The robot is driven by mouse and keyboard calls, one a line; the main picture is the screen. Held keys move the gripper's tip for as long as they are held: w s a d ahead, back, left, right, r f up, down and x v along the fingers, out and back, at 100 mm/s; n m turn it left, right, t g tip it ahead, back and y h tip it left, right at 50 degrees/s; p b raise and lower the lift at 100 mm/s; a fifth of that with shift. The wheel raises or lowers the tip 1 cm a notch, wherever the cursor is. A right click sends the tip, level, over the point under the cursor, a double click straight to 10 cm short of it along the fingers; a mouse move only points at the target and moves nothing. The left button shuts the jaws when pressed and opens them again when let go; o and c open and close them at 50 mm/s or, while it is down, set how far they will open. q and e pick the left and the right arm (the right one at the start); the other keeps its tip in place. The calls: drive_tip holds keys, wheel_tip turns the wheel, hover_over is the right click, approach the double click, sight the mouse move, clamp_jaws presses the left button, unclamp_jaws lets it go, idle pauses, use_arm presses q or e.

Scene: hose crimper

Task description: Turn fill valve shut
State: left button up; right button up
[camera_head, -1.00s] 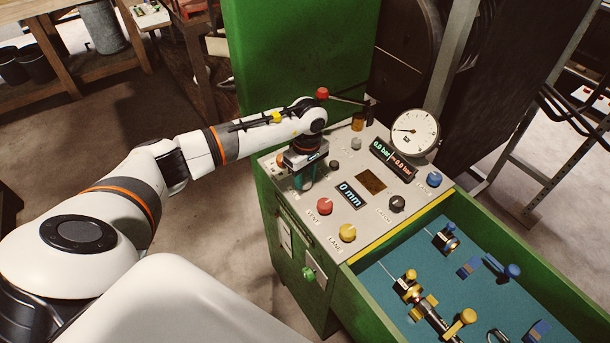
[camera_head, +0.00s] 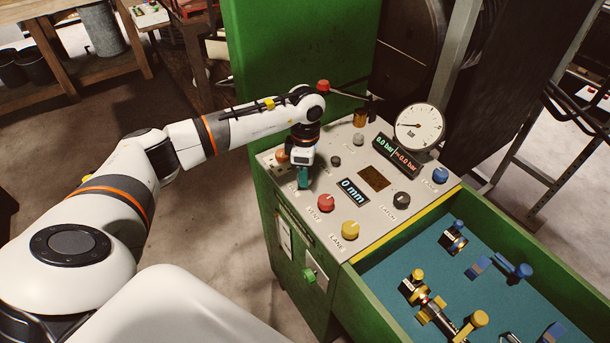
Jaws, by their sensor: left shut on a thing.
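My left gripper (camera_head: 303,182) comes in from the left and points down at the left part of the light control panel (camera_head: 330,232). It is shut on a control there, which I take to be the fill valve knob. A round white gauge (camera_head: 419,127) stands at the panel's back. The pressure display (camera_head: 396,155) reads 0.0 bar in both fields. My right gripper is out of view.
A red vent knob (camera_head: 326,203), a yellow lane knob (camera_head: 351,230), a black latch knob (camera_head: 402,200) and a blue knob (camera_head: 440,175) stand nearby. A red-tipped lever (camera_head: 323,86) rises behind my wrist. A green-walled tray (camera_head: 470,215) holds fittings at right.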

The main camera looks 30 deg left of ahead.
use_arm(q)
drive_tip(key=n+b, duration=0.2)
drive_tip(key=n, duration=0.3)
drive_tip(key=shift+n, duration=0.3)
drive_tip(key=shift+a+r+n+t+b, duration=0.1)
drive_tip(key=shift+n+t+b, duration=0.3)
drive_tip(key=shift+n, duration=1.8)
drive_tip(key=o, duration=1)
wheel_tip(320, 180, up, 12)
drive_tip(key=b, duration=0.3)
drive_tip(key=shift+a, duration=0.25)
